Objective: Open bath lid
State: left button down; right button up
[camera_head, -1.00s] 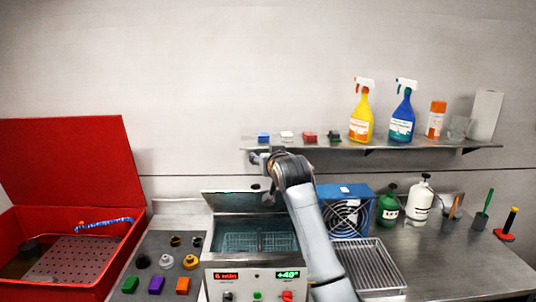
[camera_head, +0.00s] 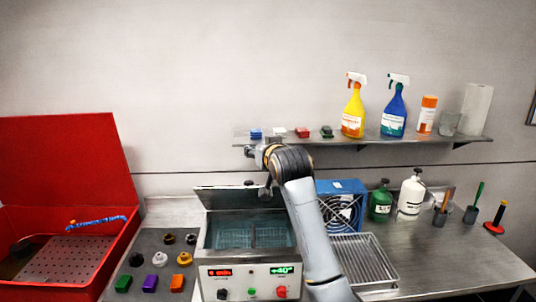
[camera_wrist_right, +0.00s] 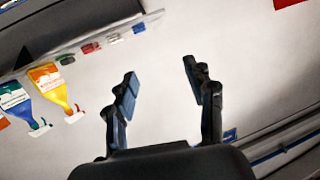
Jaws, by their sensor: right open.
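The bath (camera_head: 248,268) is a metal box with a front panel of two lit displays and several knobs. Its lid (camera_head: 222,198) is raised and leaning back along the rear edge, so a wire basket (camera_head: 240,237) shows inside. My right arm crosses the bath's right side and hides part of the lid. My right gripper (camera_head: 254,152) is above the lid, near the shelf's left end. In the wrist view my right gripper (camera_wrist_right: 158,72) is open, with only wall between its fingers. My left gripper is not in view.
A wall shelf (camera_head: 365,140) holds spray bottles and small coloured blocks close to the right gripper. A red open bin (camera_head: 115,230) stands left. A blue fan box (camera_head: 342,200), a wire rack (camera_head: 360,262) and bottles stand right.

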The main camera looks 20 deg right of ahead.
jog(key=v, duration=1)
jog(key=shift+s, duration=0.3)
